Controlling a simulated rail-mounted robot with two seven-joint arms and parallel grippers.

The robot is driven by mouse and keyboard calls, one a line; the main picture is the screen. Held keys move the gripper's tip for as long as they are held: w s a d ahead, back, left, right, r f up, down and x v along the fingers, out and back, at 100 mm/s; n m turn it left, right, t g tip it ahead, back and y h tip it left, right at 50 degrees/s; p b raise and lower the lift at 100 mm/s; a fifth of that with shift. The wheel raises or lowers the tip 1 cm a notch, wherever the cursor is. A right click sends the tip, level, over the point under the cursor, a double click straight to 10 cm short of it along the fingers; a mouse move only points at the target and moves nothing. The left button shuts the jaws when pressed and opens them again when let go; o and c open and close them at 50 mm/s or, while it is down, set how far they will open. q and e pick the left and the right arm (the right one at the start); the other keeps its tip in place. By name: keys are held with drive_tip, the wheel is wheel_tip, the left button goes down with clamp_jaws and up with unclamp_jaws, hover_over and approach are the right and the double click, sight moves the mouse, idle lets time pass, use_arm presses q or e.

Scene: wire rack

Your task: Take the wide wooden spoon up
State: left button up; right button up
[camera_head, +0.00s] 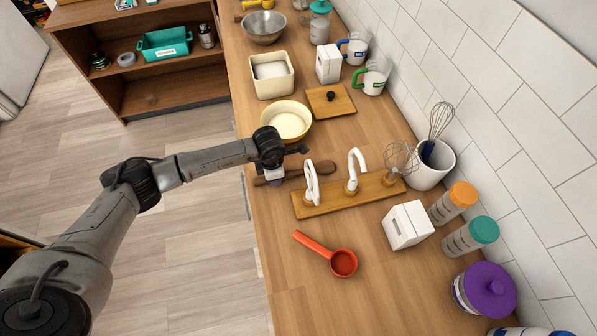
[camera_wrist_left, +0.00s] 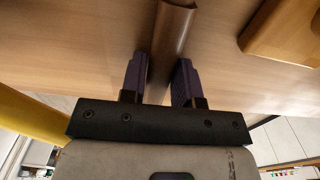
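The brown wooden spoon (camera_head: 322,168) lies across the counter in the head view, its rounded head to the right and its handle end to the left. My left gripper (camera_head: 274,178) is down over the handle, and my wrist hides part of it. In the left wrist view the handle (camera_wrist_left: 175,25) runs between the two purple-padded fingers of the left gripper (camera_wrist_left: 160,78). The fingers stand close on both sides of it; whether they press on it cannot be told. The spoon appears to rest on the counter. My right gripper is not in view.
A wooden board with white hooks (camera_head: 350,195) stands just right of the spoon. A cream bowl (camera_head: 288,121) is just behind my gripper. A red ladle (camera_head: 341,262) lies nearer the front. A white box (camera_head: 407,225) and a whisk crock (camera_head: 432,167) stand to the right.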

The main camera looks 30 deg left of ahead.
use_arm(q)
clamp_jaws()
drive_tip(key=shift+r, duration=0.15)
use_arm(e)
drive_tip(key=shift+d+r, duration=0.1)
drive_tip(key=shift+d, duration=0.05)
use_arm(q)
drive_tip(key=shift+r+p, duration=0.3)
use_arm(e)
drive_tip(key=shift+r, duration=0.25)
use_arm(q)
drive_tip(key=shift+r+p, duration=0.85)
drive_tip(key=shift+r, duration=0.4)
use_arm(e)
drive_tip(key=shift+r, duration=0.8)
use_arm(q)
drive_tip(key=shift+r+p, duration=1.2)
drive_tip(key=shift+r, duration=0.55)
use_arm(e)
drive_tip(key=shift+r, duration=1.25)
use_arm(q)
wheel_tip(320, 180, up, 3)
drive_tip(key=shift+r+p, duration=0.1)
drive_tip(key=shift+p, duration=0.9)
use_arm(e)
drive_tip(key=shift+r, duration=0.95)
